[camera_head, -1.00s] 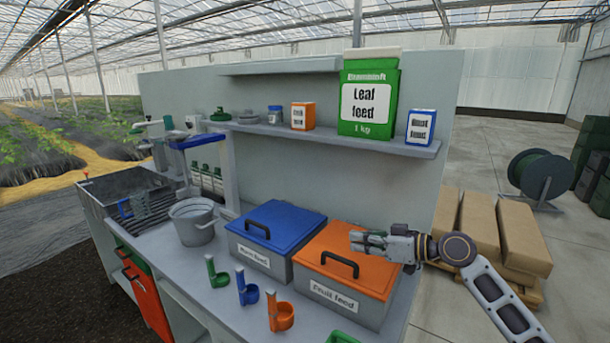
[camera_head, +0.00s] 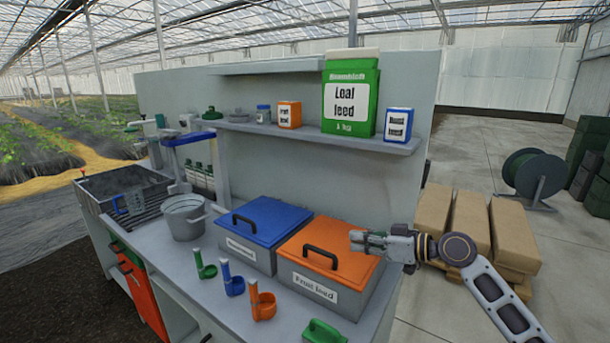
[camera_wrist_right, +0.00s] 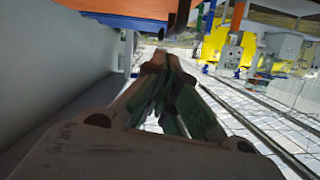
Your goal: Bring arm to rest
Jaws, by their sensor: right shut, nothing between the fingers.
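My right gripper (camera_head: 368,240) is shut and empty in the head view. Its fingers point left, in front of the right end of the orange-lidded box labelled Fruit feed (camera_head: 325,260). I cannot tell whether it touches the lid. In the right wrist view the two fingertips (camera_wrist_right: 163,62) meet, with nothing between them. My left gripper is not in view.
A blue-lidded box (camera_head: 262,225) stands beside the orange-lidded one. Green, blue and orange scoops (camera_head: 262,303) stand in front. A metal bucket (camera_head: 184,217) is further left. A shelf (camera_head: 300,133) holds feed packs.

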